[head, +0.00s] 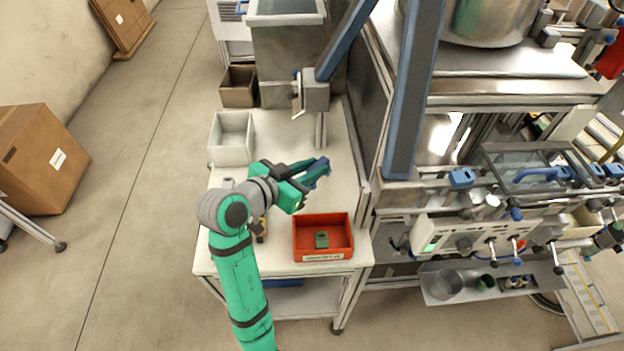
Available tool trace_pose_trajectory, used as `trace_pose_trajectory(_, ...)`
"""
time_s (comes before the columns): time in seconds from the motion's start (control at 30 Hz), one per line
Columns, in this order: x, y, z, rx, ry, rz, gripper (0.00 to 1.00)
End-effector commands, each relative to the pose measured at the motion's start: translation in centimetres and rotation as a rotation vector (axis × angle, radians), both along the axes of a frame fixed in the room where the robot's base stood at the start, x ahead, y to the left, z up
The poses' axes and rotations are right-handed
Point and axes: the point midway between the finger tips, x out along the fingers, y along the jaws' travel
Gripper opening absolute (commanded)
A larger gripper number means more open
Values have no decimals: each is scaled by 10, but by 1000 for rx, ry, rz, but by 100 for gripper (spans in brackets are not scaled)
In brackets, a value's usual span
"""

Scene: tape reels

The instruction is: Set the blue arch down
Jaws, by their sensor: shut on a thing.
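The blue arch (318,168) is a small blue piece at the tips of my gripper (311,172). My gripper is shut on it and holds it above the white table (283,145), right of the table's middle and behind the red tray. The fingers partly hide the arch, so its full shape does not show. The height of the arch over the table cannot be told exactly from this one view.
A red tray (341,253) with a small green piece (321,240) stands at the table's front right. A pale grey bin (232,152) and a brown bin (238,97) stand at left. A machine with blue posts (413,90) borders the table's right side.

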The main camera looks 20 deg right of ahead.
Motion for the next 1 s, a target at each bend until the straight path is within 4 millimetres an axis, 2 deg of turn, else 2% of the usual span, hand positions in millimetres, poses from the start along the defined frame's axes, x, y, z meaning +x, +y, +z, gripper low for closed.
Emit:
trace_pose_trajectory(0.23, 0, 0, -18, -2, 1, 0, 0)
trace_pose_trajectory(0.43, 1, 6, -43, -2, 3, 10, 0)
trace_pose_trajectory(0.87, 1, 2, -49, -1, 0, 4, 0)
trace_pose_trajectory(0.9, 1, 2, -48, -1, -1, 3, 29)
trace_pose_trajectory(0.93, 1, 2, -48, -1, -1, 3, 36)
trace_pose_trajectory(1.0, 0, 1, -48, -1, -1, 2, 38)
